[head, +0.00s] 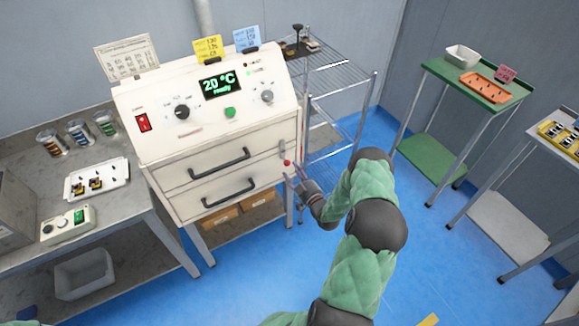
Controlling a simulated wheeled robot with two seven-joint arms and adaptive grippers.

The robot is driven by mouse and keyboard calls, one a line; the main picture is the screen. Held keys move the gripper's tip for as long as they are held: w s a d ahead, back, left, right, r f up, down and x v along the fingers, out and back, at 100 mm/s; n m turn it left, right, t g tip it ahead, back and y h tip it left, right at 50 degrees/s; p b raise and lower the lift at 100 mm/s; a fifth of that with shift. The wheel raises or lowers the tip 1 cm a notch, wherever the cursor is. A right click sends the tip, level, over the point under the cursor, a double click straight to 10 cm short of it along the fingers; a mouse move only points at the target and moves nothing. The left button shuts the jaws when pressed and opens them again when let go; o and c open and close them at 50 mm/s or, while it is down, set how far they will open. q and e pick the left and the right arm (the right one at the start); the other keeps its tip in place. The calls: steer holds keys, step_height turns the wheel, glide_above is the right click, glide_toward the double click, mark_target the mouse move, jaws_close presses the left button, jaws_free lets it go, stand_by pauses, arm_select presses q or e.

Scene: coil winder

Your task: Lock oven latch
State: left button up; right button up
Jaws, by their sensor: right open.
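The oven (160,150) is a cream cabinet on legs, left of the middle, with two dark bar handles on its closed front. The latch (287,162), a small part with a red knob, sits at the front's right edge. Its exact lever position is too small to tell. My right gripper (293,181) is just below the latch, its fingers open and pointing toward the oven's right edge. No contact with the latch can be made out. My left gripper is not in view.
The oven panel has a green display (220,83) reading 20 °C, knobs and a red switch (142,123). A grey bench (135,205) with a white tray (97,179) stands left. A wire rack (335,78) stands behind right. A green table (480,92) is further right. Blue floor is open between.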

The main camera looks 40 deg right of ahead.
steer(key=v, duration=0.7)
stand_by(0.4)
